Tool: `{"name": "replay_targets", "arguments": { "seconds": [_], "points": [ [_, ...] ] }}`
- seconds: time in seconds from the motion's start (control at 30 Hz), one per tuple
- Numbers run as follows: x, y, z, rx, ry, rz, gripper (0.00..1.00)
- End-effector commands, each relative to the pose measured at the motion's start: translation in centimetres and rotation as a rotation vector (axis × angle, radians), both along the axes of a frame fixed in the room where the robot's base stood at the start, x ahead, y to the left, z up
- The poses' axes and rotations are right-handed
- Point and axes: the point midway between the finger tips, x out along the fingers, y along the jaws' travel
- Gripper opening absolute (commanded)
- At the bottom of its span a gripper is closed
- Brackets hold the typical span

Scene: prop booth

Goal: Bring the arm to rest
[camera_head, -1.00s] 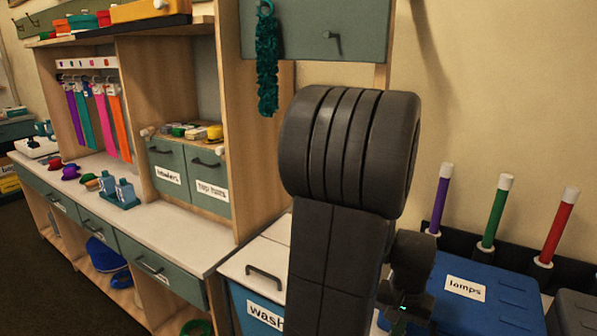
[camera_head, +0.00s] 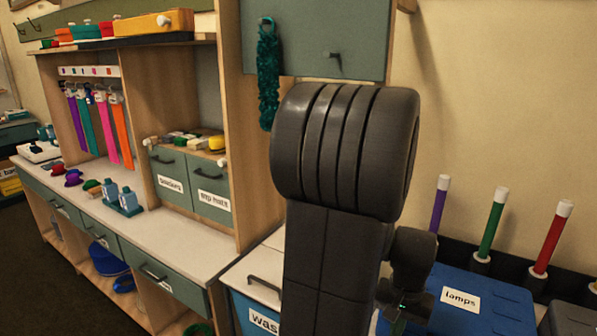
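My arm stands large in the middle of the head view, with a thick dark link rising to a rounded, grooved joint. A smaller dark part of my arm with a small green light shows low beside it on the right, in front of the blue lamps box (camera_head: 490,284). My gripper's fingers do not show, so I cannot see whether they hold anything.
On the left, a wooden unit has a pale counter (camera_head: 150,220) with small bottles (camera_head: 120,199). Hanging coloured strips (camera_head: 105,125) are behind. A green cabinet (camera_head: 335,40) with a teal garland (camera_head: 268,75) is above. Coloured tubes (camera_head: 493,225) stand at right.

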Motion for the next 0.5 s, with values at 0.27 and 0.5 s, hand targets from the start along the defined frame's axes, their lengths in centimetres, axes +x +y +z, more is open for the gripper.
{"name": "replay_targets", "arguments": {
  "seconds": [0.27, 0.5],
  "points": [
    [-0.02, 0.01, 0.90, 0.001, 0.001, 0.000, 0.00],
    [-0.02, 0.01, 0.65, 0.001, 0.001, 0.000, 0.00]
  ]
}}
